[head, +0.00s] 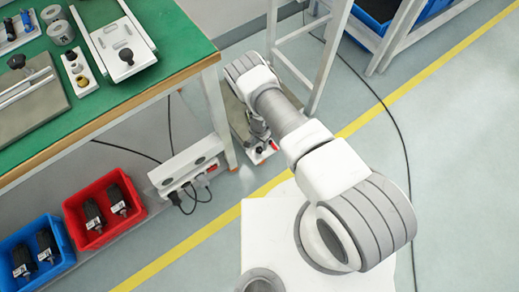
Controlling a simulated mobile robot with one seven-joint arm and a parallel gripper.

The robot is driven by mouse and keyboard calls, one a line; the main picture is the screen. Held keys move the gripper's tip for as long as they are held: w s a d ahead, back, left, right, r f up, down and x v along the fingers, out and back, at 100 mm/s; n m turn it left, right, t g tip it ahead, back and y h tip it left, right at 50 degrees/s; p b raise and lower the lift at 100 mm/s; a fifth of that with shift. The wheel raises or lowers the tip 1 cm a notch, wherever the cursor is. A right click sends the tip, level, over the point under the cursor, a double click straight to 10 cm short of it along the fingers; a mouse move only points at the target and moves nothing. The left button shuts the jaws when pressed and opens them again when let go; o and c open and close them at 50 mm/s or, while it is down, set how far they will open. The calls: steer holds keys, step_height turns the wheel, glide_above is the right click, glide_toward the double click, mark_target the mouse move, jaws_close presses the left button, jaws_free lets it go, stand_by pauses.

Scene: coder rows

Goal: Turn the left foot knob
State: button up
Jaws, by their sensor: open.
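My arm bends over beside the workbench leg and its end points down toward the floor. My gripper (262,148) is small in the head view, just right of that leg, partly hidden by my own arm; it is open, and nothing shows held in it. A small white, black and red part shows there, too small to tell apart. I cannot make out the left foot knob for certain; it may be hidden near the gripper. Whether the gripper touches anything cannot be told.
The green-topped workbench (178,48) carries fixtures and tools. Below it are a socket box (165,172) with cables, a red bin (73,218) and a blue bin (62,262). A white frame (326,60) stands behind my arm. The floor at right is clear except a cable.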

mark_target(260, 149)
step_height(260, 149, down, 4)
steer(key=shift+f+b, duration=0.25)
steer(key=shift+b, duration=0.5)
jaws_close()
